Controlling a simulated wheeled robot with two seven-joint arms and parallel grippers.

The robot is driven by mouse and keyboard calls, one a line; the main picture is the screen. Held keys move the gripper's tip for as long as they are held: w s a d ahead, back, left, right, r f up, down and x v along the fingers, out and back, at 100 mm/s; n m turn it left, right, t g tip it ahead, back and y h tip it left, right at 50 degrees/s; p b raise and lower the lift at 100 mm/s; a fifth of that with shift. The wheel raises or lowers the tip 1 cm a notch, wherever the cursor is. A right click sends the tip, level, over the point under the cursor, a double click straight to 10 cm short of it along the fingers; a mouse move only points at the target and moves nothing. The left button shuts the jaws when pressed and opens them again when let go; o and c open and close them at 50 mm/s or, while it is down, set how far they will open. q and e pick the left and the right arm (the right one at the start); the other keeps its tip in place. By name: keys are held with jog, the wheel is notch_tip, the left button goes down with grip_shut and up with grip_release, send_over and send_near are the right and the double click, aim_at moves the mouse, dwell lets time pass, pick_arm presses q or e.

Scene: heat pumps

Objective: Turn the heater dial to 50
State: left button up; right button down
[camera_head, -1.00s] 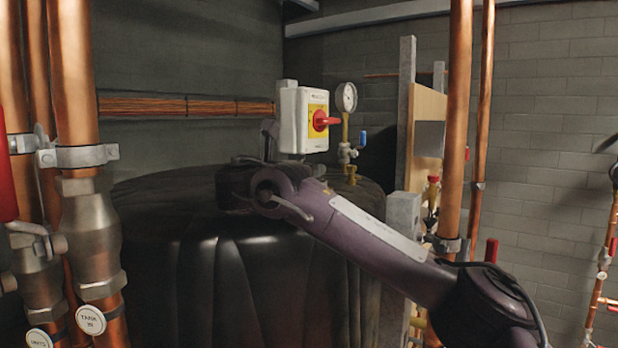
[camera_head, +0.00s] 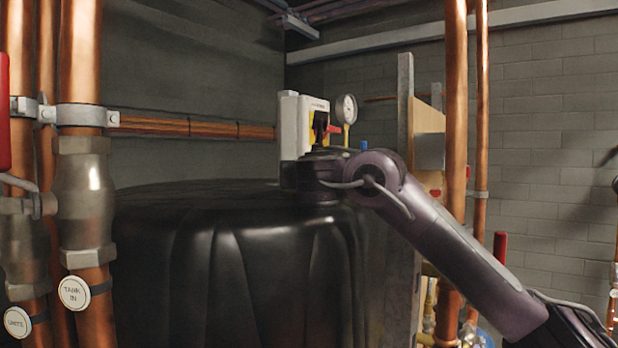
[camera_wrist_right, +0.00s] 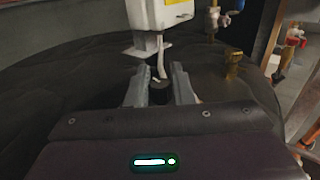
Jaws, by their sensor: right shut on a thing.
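In the right wrist view, a small black dial (camera_wrist_right: 158,95) with a pale mark stands on the dark tank top, below the white box and its cable. My right gripper (camera_wrist_right: 160,86) has a grey finger on each side of this dial and is shut on it. The dial's scale and numbers cannot be read. In the head view, my right arm covers the dial and the fingertips, in front of the white switch box (camera_head: 292,125). My left gripper is not in view.
The black tank (camera_head: 270,270) fills the middle. A gauge (camera_head: 346,109) and a blue-handled valve (camera_wrist_right: 236,5) stand beside the box. A brass fitting (camera_wrist_right: 232,64) rises from the tank top. Copper pipes (camera_head: 79,50) stand at left and others (camera_head: 455,110) at right.

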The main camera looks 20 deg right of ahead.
jog(key=shift+y, duration=0.3)
jog(key=c, duration=1.3)
grip_release()
jog(key=shift+s+a, duration=0.1)
jog(key=shift+s, duration=0.15)
jog(key=s+b, duration=0.1)
jog(key=s, duration=0.2)
jog(key=s+a+b, duration=0.1)
jog(key=s+b, duration=0.1)
jog(key=shift+s+a, duration=0.1)
jog(key=shift+s, duration=0.3)
jog(key=shift+s+b, duration=0.35)
jog(key=shift+s, duration=0.3)
jog(key=shift+a, duration=0.1)
